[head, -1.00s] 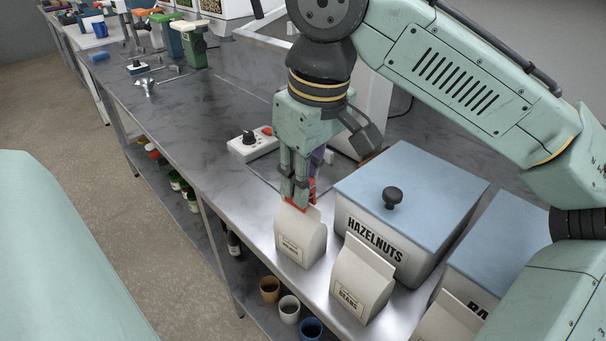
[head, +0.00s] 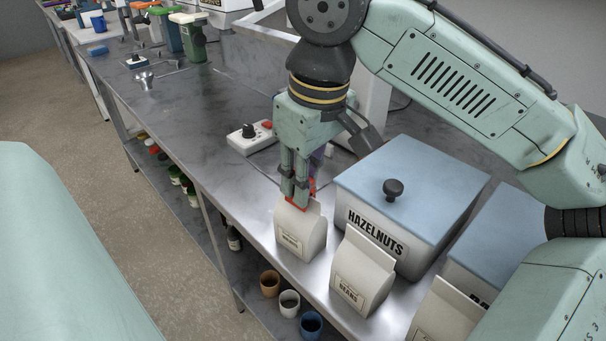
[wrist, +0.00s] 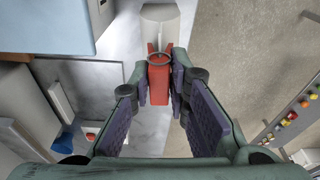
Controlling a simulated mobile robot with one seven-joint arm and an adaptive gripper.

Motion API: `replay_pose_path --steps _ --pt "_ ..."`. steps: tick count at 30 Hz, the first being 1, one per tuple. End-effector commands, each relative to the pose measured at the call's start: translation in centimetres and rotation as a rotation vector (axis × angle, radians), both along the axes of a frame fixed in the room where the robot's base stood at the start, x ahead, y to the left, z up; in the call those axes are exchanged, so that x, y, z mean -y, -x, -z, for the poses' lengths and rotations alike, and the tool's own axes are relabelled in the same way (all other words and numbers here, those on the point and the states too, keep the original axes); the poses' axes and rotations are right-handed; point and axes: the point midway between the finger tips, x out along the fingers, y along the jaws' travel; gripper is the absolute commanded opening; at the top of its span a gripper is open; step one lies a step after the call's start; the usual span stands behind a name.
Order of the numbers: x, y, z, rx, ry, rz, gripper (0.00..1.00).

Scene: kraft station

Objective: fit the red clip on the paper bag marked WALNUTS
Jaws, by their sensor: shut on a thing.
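The red clip (head: 297,203) is held between the fingertips of my gripper (head: 295,195), at the top of the leftmost paper bag (head: 303,238). This bag stands upright near the bench's front edge, and its label is too small to read surely. In the wrist view the gripper (wrist: 158,101) is shut on the clip (wrist: 159,91), whose far end meets the top of the pale bag (wrist: 160,14). The clip's tips show at both sides of the bag's top edge. I cannot tell how deep the clip sits on the bag.
A paper bag marked BEANS (head: 361,275) stands just right, with another bag (head: 443,312) beyond it. A HAZELNUTS bin (head: 415,200) with a blue lid is close behind. A white control box (head: 249,139) lies behind my gripper. The bench (head: 180,125) is mostly clear to the left.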

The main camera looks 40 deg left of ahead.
Motion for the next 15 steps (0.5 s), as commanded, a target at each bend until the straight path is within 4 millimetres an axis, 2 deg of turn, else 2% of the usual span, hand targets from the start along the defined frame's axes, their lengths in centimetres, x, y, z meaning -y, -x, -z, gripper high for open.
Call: replay_pose_path --steps 9,10,15 --pt "-0.01 -0.02 0.62 0.001 0.000 0.001 0.00" --pt "-0.02 -0.02 0.63 0.001 0.000 0.001 0.17" --pt "-0.01 -0.01 0.65 0.000 0.000 0.000 0.28"
